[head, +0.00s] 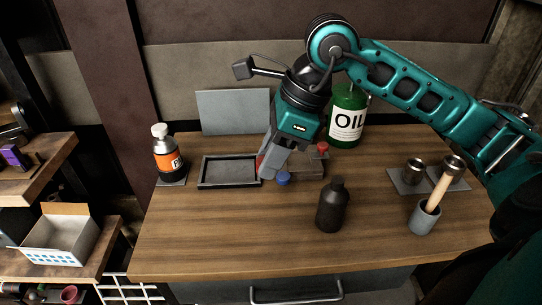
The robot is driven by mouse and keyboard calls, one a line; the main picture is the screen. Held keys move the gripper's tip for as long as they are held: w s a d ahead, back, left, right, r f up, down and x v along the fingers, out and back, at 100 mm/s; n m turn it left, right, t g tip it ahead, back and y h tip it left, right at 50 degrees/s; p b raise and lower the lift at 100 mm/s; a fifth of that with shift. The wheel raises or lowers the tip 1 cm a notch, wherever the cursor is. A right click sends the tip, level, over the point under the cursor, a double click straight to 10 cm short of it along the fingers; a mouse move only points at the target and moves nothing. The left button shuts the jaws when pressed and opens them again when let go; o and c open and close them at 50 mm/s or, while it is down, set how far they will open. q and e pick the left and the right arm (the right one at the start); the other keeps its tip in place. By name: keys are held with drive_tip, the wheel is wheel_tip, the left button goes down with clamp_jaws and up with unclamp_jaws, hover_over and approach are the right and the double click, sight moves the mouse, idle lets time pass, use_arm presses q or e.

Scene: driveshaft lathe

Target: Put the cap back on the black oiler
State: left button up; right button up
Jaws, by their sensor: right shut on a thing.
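The black oiler (332,206) stands upright on the wooden bench, right of centre, with a narrower dark top; I cannot tell if that is a bare neck. My right gripper (269,172) reaches down behind and left of it, apart from it. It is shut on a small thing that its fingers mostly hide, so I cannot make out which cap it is. A blue cap (283,179) shows just right of the fingertips, and a bit of red (259,162) shows left of them. A red cap (322,147) sits farther back. My left gripper is not in view.
A grey tray (201,184) lies left of my gripper. An orange-labelled bottle (168,160) stands at the left, a green OIL can (347,118) behind. Metal cups (413,172) and a grey pot (424,219) with a wooden handle stand right. The bench front is clear.

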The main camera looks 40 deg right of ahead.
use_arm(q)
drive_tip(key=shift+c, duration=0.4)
use_arm(e)
drive_tip(key=shift+w+a+f+n+g+y, duration=0.15)
drive_tip(key=shift+a+f+n, duration=0.1)
drive_tip(key=shift+n, duration=0.25)
drive_tip(key=shift+w+a+f+n+g+y, duration=0.1)
drive_tip(key=shift+w+f+n+g+y, duration=0.1)
drive_tip(key=shift+n, duration=0.3)
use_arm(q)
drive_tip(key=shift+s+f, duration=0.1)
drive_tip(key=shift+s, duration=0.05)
use_arm(e)
drive_tip(key=w+a+f+n+g+h, duration=0.2)
drive_tip(key=f+n+g, duration=0.1)
drive_tip(key=n, duration=0.8)
drive_tip(key=w+a+f+n+g+h, duration=0.1)
drive_tip(key=a+f+n+g+h, duration=0.1)
drive_tip(key=n, duration=0.9)
wheel_tip(320, 180, down, 2)
drive_tip(key=shift+w+f+n+g, duration=0.1)
drive_tip(key=shift+w+n+g, duration=0.3)
drive_tip(key=shift+g, duration=0.25)
